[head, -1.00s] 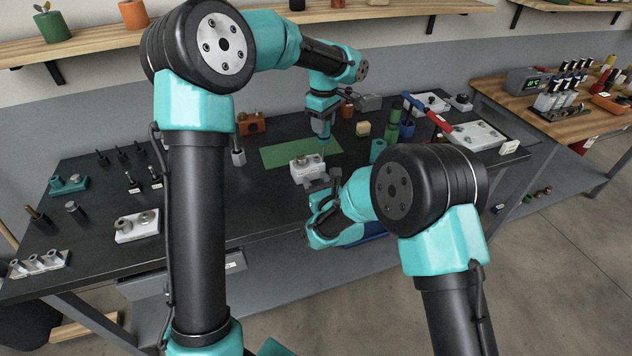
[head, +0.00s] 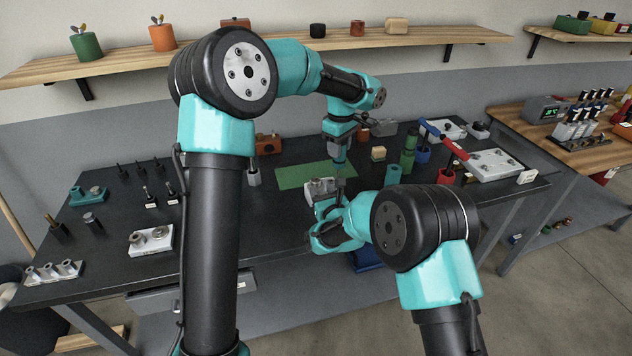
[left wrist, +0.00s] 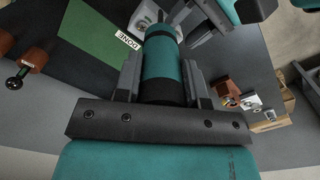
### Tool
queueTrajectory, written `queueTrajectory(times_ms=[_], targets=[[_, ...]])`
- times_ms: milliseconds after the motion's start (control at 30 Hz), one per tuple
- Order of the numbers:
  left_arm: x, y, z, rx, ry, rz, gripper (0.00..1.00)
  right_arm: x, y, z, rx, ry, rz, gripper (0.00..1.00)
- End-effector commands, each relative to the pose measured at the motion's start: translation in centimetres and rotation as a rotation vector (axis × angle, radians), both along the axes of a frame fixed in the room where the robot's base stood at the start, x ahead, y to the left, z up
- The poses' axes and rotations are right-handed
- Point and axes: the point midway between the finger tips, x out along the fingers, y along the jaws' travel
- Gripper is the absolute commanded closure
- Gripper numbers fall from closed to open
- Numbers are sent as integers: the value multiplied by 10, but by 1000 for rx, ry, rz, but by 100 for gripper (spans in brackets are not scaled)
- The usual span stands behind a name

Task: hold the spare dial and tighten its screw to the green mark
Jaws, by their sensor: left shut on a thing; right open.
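My left gripper (head: 338,150) points down and is shut on a teal screwdriver. The screwdriver's thick teal handle (left wrist: 165,65) fills the middle of the left wrist view, between the two dark fingers. Its tip is hidden there. In the head view, the screwdriver (head: 340,166) hangs above the right side of a pale block (head: 312,191) at the front of the green mat. The spare dial appears to be on this block, but it is too small to make out. My right gripper (head: 331,203) is open, low beside the block's front right, partly covering it. The green mark cannot be made out.
The green mat (head: 296,177) lies behind the block. A pale block with round metal parts (head: 152,240) lies left. A "DONE" label (left wrist: 128,40) is beside the mat.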

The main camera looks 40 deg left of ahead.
Motion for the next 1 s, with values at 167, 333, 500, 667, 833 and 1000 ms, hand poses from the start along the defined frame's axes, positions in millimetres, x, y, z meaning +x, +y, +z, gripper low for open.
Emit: queueTrajectory(times_ms=[167, 333, 500, 667, 833, 1000], targets=[[0, 0, 0, 0, -1, 0, 100, 14, 20, 0, 2, -1, 0, 53], [0, 0, 0, 0, 0, 0, 100, 25, 36, 0, 1, -1, 0, 53], [0, 0, 0, 0, 0, 0, 100, 31, 46, -1, 0, 0, 0, 53], [0, 0, 0, 0, -1, 0, 100, 33, 48, 0, 1, -1, 0, 53], [0, 0, 0, 0, -1, 0, 100, 33, 48, 0, 0, 0, 0, 53], [0, 0, 0, 0, 0, 0, 100, 33, 48, 0, 0, 0, 0, 66]])
